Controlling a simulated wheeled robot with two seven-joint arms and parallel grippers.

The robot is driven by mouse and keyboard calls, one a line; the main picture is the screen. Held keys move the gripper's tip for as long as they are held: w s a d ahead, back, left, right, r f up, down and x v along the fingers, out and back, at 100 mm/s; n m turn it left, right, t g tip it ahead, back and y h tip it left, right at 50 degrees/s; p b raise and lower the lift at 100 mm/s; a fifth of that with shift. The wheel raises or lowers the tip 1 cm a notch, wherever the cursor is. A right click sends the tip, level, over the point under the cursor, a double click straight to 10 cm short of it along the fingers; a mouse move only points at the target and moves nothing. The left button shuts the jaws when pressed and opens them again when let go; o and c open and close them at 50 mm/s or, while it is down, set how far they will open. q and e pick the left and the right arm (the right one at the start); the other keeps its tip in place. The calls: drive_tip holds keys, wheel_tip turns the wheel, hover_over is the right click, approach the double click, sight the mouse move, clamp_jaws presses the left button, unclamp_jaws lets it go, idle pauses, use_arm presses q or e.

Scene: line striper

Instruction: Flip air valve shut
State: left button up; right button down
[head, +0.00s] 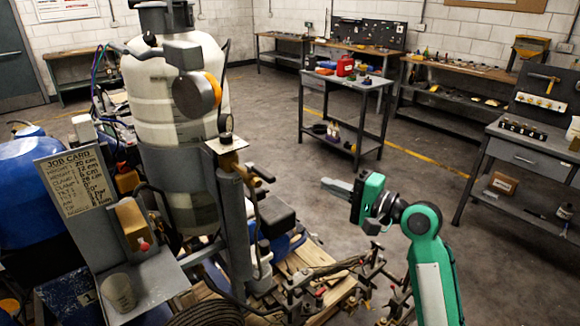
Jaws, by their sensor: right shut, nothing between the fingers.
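I cannot tell for sure which part is the air valve. A brass-coloured fitting (236,166) with small levers sits on the upright post of the line striper, below a small round gauge (226,138). Its exact lever position is too small to tell. My right gripper (336,186) is on the green arm, to the right of the post and apart from it. Its fingers point left, are shut and hold nothing. My left gripper is not in view.
A big white tank (175,110) stands behind the post. A job card (77,182) and a grey shelf with a cup (118,291) are at the left. Clamps and hoses (325,285) crowd the bottom. A grey cart (346,82) stands beyond, with open floor to its right.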

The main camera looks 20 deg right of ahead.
sight(260, 171)
drive_tip(key=w+a+r+p, duration=0.1)
drive_tip(key=w+a+p, duration=0.4)
drive_tip(key=a, duration=0.4)
drive_tip(key=shift+w+a+r, duration=0.15)
drive_tip(key=shift+w+a, duration=0.1)
drive_tip(key=shift+w, duration=0.4)
drive_tip(key=shift+p, duration=0.3)
